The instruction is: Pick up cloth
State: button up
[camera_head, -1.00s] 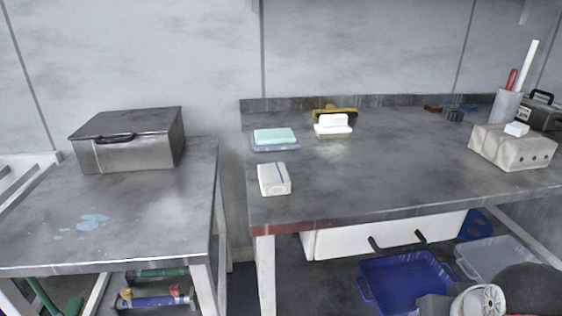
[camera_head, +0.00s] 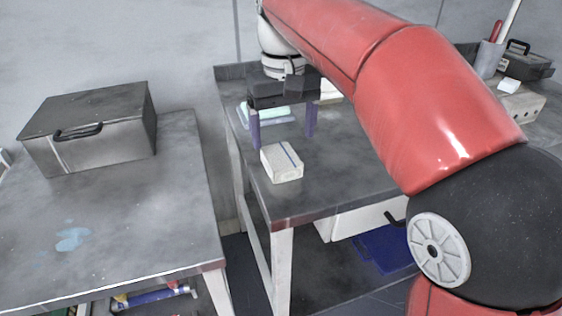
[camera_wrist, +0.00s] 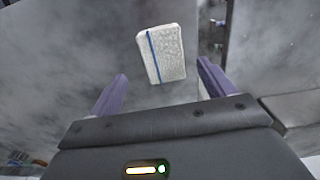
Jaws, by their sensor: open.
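The cloth (camera_head: 282,163) is a folded white pad with a thin blue stripe. It lies flat near the left front corner of the right-hand grey table (camera_head: 330,190). In the wrist view the cloth (camera_wrist: 162,54) shows whole, slightly tilted, beyond the fingertips and between their lines. My gripper (camera_head: 283,141) is open and empty, with its two purple fingers pointing down. In the head view the fingers appear above and just behind the cloth, apart from it. Their exact height over the table cannot be told.
A teal pad on a tray (camera_head: 272,115) lies behind my gripper, partly hidden. A metal box (camera_head: 92,130) stands on the separate left table (camera_head: 150,225). A beige block (camera_head: 522,103) is at the far right. My arm hides much of the right table.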

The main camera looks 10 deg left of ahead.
aim_at(281, 155)
jog(key=f, duration=0.3)
jog(key=f+b, duration=0.1)
jog(key=f, duration=0.2)
jog(key=shift+s+a, duration=0.2)
jog(key=c, duration=1.1)
jog(key=shift+o, duration=0.2)
notch_tip(281, 155, up, 10)
jog(key=shift+r+p, duration=0.1)
jog(key=shift+p, duration=1)
